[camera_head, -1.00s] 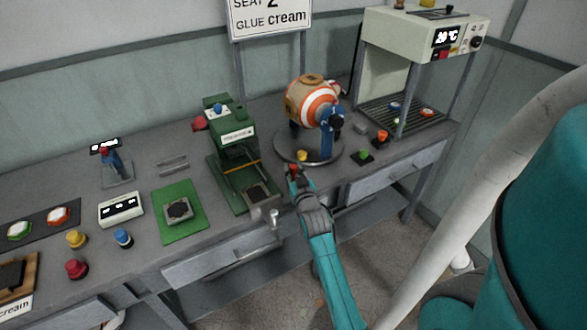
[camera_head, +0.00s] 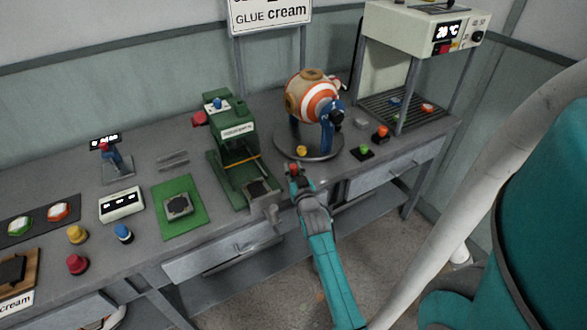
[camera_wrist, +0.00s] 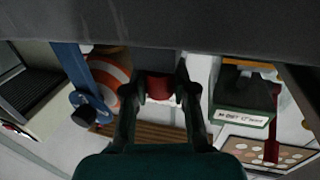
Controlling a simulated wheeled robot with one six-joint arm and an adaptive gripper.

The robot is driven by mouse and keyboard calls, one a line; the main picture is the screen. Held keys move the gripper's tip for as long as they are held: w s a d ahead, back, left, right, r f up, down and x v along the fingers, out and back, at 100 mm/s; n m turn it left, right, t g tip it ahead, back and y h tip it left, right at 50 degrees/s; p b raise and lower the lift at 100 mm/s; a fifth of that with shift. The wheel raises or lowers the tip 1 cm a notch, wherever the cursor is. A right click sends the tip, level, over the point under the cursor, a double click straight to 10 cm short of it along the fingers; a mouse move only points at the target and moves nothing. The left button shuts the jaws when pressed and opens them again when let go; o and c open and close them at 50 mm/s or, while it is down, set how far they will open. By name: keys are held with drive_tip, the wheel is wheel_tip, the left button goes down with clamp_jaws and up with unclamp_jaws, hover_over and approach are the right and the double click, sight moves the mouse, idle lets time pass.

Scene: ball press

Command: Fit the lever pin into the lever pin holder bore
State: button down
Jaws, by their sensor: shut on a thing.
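My gripper (camera_head: 293,174) is at the front edge of the bench, between the green press (camera_head: 238,135) and the round ball stand. It is shut on a small red piece (camera_head: 293,167). In the wrist view this red piece (camera_wrist: 160,86) sits between the two fingers, against a dark grey part (camera_wrist: 157,62) above it. I cannot tell whether it is the lever pin. A grey metal part (camera_head: 265,209) stands at the bench edge in front of the press. I cannot make out a bore in it or identify the lever pin holder.
The striped orange and white ball (camera_head: 313,97) stands on a round plate (camera_head: 309,149) close beyond my gripper. A green-buttoned box (camera_head: 364,152) is to the right. A green mat (camera_head: 181,208) lies left of the press. Open floor lies in front of the drawers.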

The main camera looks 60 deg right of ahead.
drive_tip(key=shift+f, duration=0.3)
drive_tip(key=c, duration=0.9)
unclamp_jaws()
drive_tip(key=shift+o, duration=0.2)
drive_tip(key=v, duration=1.2)
drive_tip(key=shift+s, duration=0.1)
